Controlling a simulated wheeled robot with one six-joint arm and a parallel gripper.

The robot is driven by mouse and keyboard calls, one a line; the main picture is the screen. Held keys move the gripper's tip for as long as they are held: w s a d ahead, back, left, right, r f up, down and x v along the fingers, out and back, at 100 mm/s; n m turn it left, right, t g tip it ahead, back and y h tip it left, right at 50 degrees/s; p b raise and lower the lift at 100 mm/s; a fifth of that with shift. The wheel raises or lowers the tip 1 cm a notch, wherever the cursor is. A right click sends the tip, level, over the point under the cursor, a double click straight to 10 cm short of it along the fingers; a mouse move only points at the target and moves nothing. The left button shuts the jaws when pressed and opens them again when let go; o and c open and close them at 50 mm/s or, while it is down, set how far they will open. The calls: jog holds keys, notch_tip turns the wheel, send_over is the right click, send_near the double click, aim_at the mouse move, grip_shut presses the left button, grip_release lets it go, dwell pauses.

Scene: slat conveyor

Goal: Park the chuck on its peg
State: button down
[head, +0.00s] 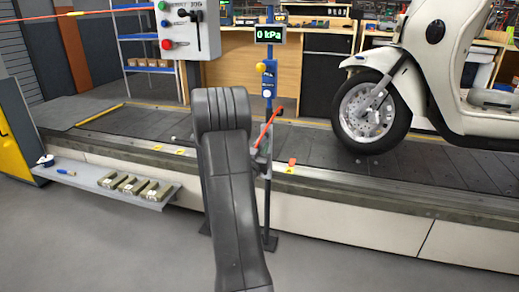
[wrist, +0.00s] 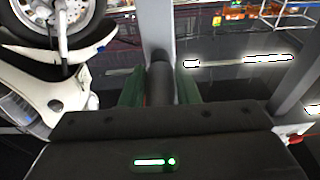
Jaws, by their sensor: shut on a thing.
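The chuck (wrist: 160,85) is a dark cylinder between the two green finger pads of my gripper (wrist: 160,88) in the wrist view. My gripper is shut on it. In the head view my arm hides most of the gripper (head: 261,153), and the chuck itself is hard to make out. A thin red piece (head: 269,125) slants up and right from the gripper, in front of the post. The blue post (head: 269,79) carries a display (head: 270,34) reading 0 kPa and a yellow knob (head: 261,68). I cannot tell which part is the peg.
A cream scooter (head: 440,75) stands on the dark slat conveyor (head: 315,158) at the right. A grey control box (head: 188,30) is left of the post. A low shelf (head: 90,180) with several small blocks juts out at the front left. The grey floor in front is clear.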

jog(key=shift+w, duration=0.15)
jog(key=c, duration=1)
grip_release()
jog(key=p+v, duration=0.2)
jog(key=v, duration=1.1)
jog(key=shift+s+a+p, duration=0.1)
jog(key=shift+s+p, duration=0.2)
jog(key=shift+s, duration=0.05)
jog(key=b+x, duration=0.2)
jog(key=x, duration=1.1)
jog(key=shift+w+b, duration=0.3)
jog(key=shift+w, duration=0.05)
jog(key=shift+s, duration=0.15)
jog(key=shift+s, duration=0.1)
